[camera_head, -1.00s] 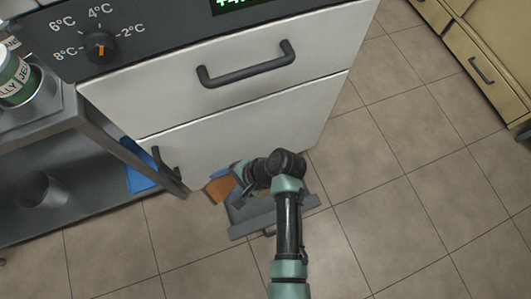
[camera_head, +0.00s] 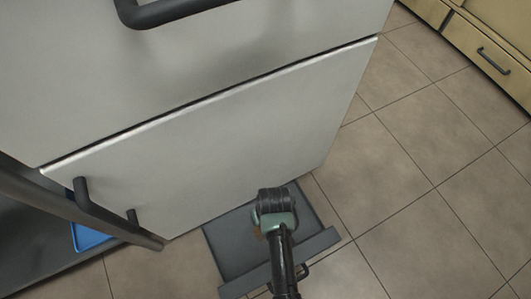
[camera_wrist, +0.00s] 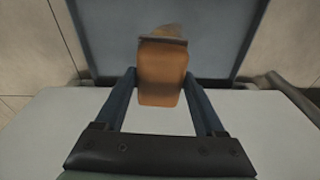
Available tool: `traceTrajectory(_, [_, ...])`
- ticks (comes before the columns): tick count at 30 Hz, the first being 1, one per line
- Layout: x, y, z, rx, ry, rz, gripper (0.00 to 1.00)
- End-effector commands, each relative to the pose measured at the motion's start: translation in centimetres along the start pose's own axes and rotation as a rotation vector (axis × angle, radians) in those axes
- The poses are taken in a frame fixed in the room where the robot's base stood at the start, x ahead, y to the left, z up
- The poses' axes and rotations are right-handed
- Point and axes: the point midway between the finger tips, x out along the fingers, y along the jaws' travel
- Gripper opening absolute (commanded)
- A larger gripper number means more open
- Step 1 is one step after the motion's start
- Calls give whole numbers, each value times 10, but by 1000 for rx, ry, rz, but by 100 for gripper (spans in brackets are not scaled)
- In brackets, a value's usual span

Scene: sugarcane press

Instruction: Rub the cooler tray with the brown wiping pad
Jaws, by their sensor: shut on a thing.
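The cooler tray (camera_head: 232,246) is a flat dark grey pull-out tray with a front lip and a handle, sticking out low from under the white cooler. In the wrist view it is the blue-grey panel (camera_wrist: 165,22) at the top. My gripper (camera_wrist: 162,78) is shut on the brown wiping pad (camera_wrist: 162,88), which sits between its two fingers with a greyish strip across it. I cannot tell whether the pad touches the tray.
The white cooler front (camera_head: 215,145) rises just behind the tray. Yellow cabinets (camera_head: 485,55) are at the upper right. The tiled floor right of the tray is clear.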

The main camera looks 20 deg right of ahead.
Motion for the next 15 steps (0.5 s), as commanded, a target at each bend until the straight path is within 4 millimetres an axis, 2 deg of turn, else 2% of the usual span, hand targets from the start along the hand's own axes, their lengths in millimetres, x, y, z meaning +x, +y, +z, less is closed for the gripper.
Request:
traceTrajectory(1, [7, 3, 1, -8, 6, 4, 27])
traceTrajectory(8, [14, 6, 2, -18, 15, 10, 27])
traceTrajectory(15, [38, 6, 5, -16, 15, 9, 27])
